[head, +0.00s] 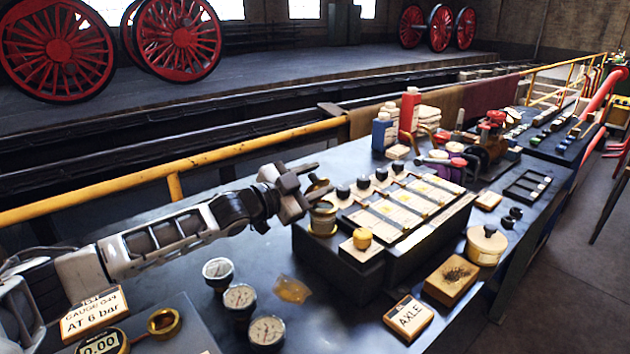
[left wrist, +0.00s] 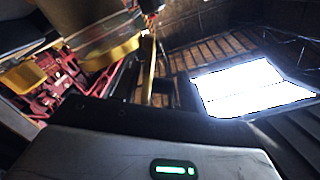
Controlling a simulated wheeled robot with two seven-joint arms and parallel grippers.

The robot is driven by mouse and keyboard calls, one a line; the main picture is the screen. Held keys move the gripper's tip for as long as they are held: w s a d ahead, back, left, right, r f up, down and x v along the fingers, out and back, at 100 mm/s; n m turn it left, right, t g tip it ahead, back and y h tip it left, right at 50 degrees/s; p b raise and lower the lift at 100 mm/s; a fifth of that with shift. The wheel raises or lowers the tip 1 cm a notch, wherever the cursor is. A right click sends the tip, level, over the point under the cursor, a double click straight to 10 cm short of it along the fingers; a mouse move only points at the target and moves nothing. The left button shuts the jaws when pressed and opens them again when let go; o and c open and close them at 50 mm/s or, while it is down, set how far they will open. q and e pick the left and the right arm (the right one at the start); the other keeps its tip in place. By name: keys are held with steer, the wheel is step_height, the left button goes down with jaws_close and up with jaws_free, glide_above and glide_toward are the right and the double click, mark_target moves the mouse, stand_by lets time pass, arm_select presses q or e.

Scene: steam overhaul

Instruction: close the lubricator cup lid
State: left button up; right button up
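My left gripper (head: 305,188) reaches in from the left, just left of the lid and above the cup. Its fingers look spread with nothing between them. I cannot tell whether a finger touches the lid. My right gripper is not in view.
Three gauges (head: 240,298) stand in front of the arm, near an amber patch (head: 292,289). The dark block (head: 400,240) carries pale plates and several knobs. A yellow rail (head: 240,150) runs behind.

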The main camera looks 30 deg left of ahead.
arm_select(q)
steer(key=shift+s+a+f, duration=0.2)
steer(key=shift+s, duration=0.25)
steer(key=b+v, duration=0.1)
steer(key=v, duration=1.4)
steer(key=shift+r, duration=0.15)
